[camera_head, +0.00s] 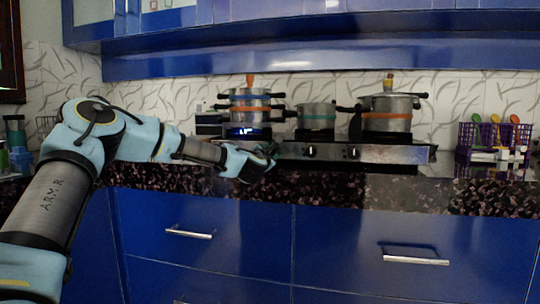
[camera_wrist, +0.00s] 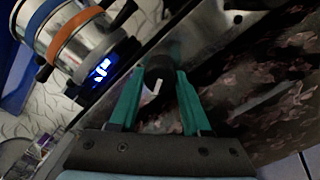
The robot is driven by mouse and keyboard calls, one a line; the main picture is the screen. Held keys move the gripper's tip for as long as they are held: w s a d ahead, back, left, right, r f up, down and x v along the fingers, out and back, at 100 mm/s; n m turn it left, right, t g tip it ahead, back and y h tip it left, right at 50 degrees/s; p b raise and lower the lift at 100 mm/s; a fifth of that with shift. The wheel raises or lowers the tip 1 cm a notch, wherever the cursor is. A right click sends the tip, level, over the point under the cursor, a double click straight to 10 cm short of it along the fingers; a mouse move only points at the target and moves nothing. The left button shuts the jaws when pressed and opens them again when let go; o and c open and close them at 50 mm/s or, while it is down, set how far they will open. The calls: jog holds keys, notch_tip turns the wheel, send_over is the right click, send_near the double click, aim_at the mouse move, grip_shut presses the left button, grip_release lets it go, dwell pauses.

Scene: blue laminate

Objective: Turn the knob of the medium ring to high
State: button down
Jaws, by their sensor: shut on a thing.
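The stove (camera_head: 400,153) stands on the counter with a row of knobs on its front panel. A middle knob (camera_head: 311,151) and a right knob (camera_head: 354,153) show in the head view, each with a light mark. My gripper (camera_head: 271,154) is at the left end of the panel and hides the knob there from the head view. In the wrist view my gripper (camera_wrist: 159,78) has its green fingers shut on either side of a dark knob (camera_wrist: 157,67) with a white pointer mark. I cannot tell from the labels which ring is medium.
Stacked pots (camera_head: 249,103) stand at the left above a glowing blue patch (camera_head: 247,131). A small pot (camera_head: 316,116) and a large pot (camera_head: 388,112) stand to their right. A purple basket (camera_head: 493,137) of utensils is at the far right. Blue drawers (camera_head: 210,255) lie below the counter.

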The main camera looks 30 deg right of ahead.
jog(key=shift+c, duration=1.8)
grip_release()
jog(key=v, duration=1)
jog(key=shift+s+a, duration=0.3)
